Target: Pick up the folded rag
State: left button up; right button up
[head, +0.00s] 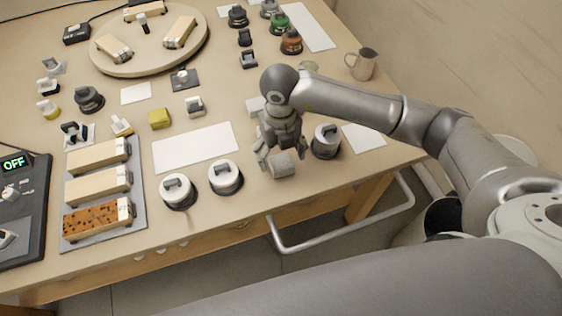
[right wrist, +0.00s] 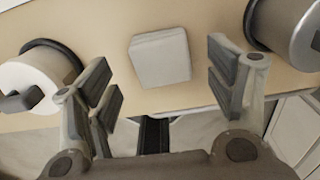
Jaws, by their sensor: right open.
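The folded rag (head: 283,164) is a small pale grey, squarish pad lying near the front edge of the bench. In the right wrist view the rag (right wrist: 160,58) lies ahead, centred between the fingers. My right gripper (head: 283,155) points down just over the rag, its fingers spread on either side of it. The right gripper (right wrist: 162,80) also shows in the wrist view, open and empty. I cannot tell whether a fingertip touches the rag. My left gripper is not in view.
A dark-based metal canister (head: 326,141) stands close right of the gripper, and a white-topped one (head: 226,176) to its left. A white sheet (head: 195,147) lies behind left. A rail (head: 340,236) runs below the bench's front edge. A jug (head: 362,64) stands farther back.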

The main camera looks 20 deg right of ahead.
aim_at(281, 161)
notch_tip(281, 161, down, 4)
jog(key=shift+s+d+r, duration=0.1)
jog(key=shift+s+r, duration=0.05)
jog(key=shift+r, duration=0.1)
jog(key=shift+c, duration=1.2)
jog(key=c, duration=0.7)
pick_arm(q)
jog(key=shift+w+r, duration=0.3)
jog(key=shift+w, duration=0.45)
pick_arm(e)
jog(key=shift+r, duration=0.15)
jog(key=shift+r, duration=0.6)
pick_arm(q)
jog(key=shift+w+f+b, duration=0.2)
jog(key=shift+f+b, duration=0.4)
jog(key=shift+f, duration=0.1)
pick_arm(e)
jog(key=s+d+r, duration=0.3)
jog(key=s+r, duration=0.8)
jog(key=s, duration=0.2)
jog(key=shift+s+r, duration=0.3)
jog(key=shift+s, duration=0.05)
